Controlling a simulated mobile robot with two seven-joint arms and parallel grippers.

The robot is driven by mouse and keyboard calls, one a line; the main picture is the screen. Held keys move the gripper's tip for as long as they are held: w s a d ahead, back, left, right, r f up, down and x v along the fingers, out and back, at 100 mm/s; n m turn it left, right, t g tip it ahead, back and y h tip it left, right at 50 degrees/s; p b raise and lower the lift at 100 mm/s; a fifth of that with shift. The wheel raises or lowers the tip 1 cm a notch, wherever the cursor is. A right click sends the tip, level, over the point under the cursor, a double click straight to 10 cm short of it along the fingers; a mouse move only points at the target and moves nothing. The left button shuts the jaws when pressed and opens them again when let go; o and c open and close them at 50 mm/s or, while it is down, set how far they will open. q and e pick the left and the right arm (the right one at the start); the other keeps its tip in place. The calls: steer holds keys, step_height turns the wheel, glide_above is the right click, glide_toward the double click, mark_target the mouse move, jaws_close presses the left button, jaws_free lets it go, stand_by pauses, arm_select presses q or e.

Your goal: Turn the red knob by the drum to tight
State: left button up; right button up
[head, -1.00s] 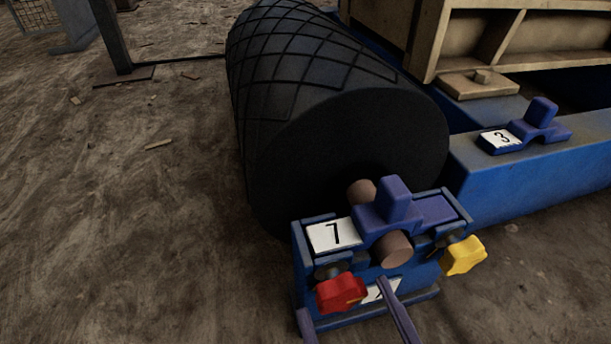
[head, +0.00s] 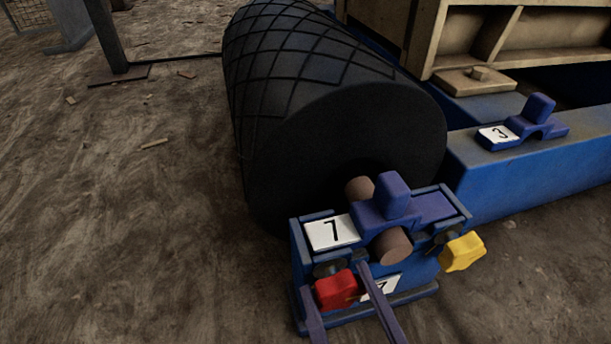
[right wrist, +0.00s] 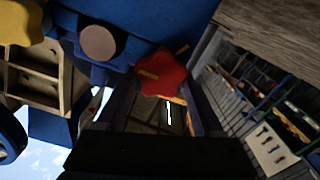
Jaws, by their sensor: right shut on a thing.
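The red knob (head: 335,290) is on the front left of the blue bearing block (head: 405,278) marked 7, at the near end of the black drum (head: 345,140). My right gripper (head: 335,280) has one finger on each side of the knob and is shut on it. In the right wrist view the lobed red knob (right wrist: 162,76) sits between the fingertips, with a small orange-yellow mark on its face. The right finger hides part of the knob's right side in the head view. My left gripper is not in view.
A yellow knob (head: 462,251) is on the block's right side, clear of my fingers. A blue clamp piece marked 3 (head: 525,122) lies on the blue beam (head: 540,170). Dirt ground (head: 120,220) to the left is open.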

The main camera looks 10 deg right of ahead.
steer(key=c, duration=0.4)
steer(key=shift+m, duration=0.3)
steer(key=m, duration=0.5)
steer(key=shift+d+f+m, duration=0.1)
steer(key=shift+d+m, duration=0.1)
steer(key=shift+m, duration=0.1)
steer(key=m, duration=0.5)
steer(key=shift+d, duration=0.1)
steer(key=m, duration=0.6)
steer(key=shift+d+f+m, duration=0.1)
steer(key=shift+f+m, duration=0.15)
steer(key=shift+m, duration=0.15)
steer(key=m, duration=0.5)
steer(key=shift+f+m, duration=0.1)
steer(key=shift+m, duration=0.2)
steer(key=o, duration=1.4)
steer(key=shift+s, duration=0.1)
